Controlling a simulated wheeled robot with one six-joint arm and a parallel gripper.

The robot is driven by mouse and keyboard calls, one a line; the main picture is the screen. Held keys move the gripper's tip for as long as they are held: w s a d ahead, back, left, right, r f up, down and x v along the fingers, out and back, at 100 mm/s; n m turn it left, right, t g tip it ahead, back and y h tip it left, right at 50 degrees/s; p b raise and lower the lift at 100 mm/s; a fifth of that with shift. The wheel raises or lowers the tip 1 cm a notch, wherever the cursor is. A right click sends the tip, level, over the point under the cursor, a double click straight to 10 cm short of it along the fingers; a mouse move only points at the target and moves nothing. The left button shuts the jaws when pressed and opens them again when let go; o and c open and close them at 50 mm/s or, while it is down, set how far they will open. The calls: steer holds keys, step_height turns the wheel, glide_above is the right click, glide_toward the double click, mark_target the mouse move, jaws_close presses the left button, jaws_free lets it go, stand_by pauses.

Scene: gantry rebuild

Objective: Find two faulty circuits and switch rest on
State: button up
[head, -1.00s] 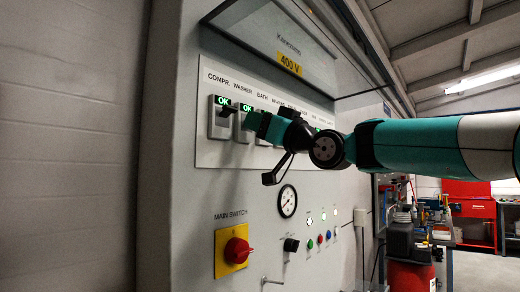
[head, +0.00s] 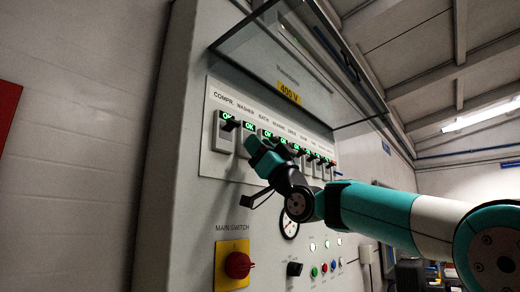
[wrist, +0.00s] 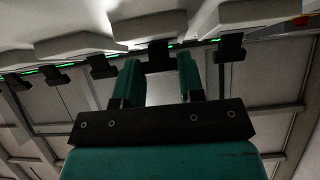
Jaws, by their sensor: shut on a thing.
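A row of breaker switches is on a white panel (head: 215,165) of a grey cabinet. The COMPR. switch (head: 223,135) at the left end shows a green OK. The WASHER switch beside it shows a green OK display (head: 249,126). Several more green displays run rightward; the farther ones are too small to read. My gripper (head: 252,145) is at the WASHER switch and hides its lower part. In the wrist view, my gripper's fingers (wrist: 158,78) are shut on a black switch lever (wrist: 158,56). Another lever (wrist: 230,47) is to its right, and several are to its left.
A clear cover (head: 300,60) is raised above the switches, with a 400 V label (head: 289,92) under it. Below are a red main switch (head: 238,265) on a yellow plate, a black knob (head: 294,269), a gauge (head: 289,226) partly behind my arm, and small buttons.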

steer(key=o, duration=0.9)
steer(key=shift+o, duration=0.2)
steer(key=shift+f, duration=0.1)
steer(key=b+v, duration=1)
steer(key=v, duration=0.7)
steer(key=shift+d, duration=0.1)
